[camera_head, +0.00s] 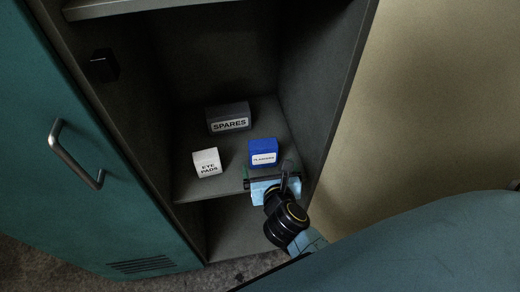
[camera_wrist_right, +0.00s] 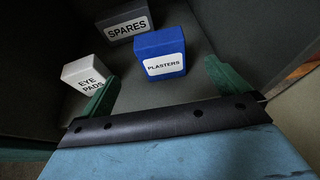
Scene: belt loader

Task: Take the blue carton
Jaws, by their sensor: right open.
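The blue carton (camera_head: 263,149), labelled PLASTERS, stands on the cabinet shelf near its right side. It also shows in the right wrist view (camera_wrist_right: 162,50), ahead of the open jaws. My right gripper (camera_head: 269,176) is at the shelf's front edge, just in front of the carton. In the right wrist view its two green fingers (camera_wrist_right: 160,86) are wide apart with nothing between them, and the carton lies beyond their tips. The left gripper is not in view.
A white EYE PADS box (camera_head: 206,163) stands left of the carton, close to the left finger in the wrist view. A dark SPARES box (camera_head: 229,118) is behind. The cabinet's right wall (camera_head: 312,110) is close beside the carton. A teal door (camera_head: 60,190) is at left.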

